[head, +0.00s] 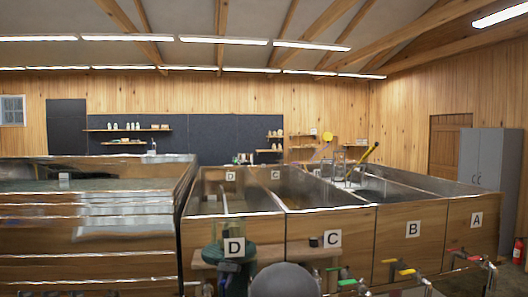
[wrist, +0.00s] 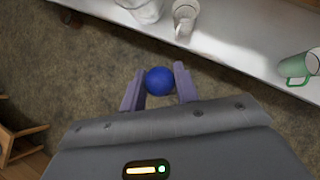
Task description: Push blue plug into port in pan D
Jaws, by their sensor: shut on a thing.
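In the wrist view my gripper (wrist: 158,88) is closed on a round blue thing (wrist: 159,80), which looks like the blue plug. Its rounded end shows between the two purple-grey fingers; the rest is hidden. A brown-grey floor lies beneath it. In the head view pan D (head: 203,200) is the left one of the lettered wood-sided pans, with a D label (head: 234,247) on its front. I cannot make out the port in it. My gripper and the held plug do not show in the head view.
Pans C (head: 330,225), B (head: 412,245) and A (head: 470,235) run to the right, with coloured taps low in front. A wooden stool (wrist: 15,140) stands lower left.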

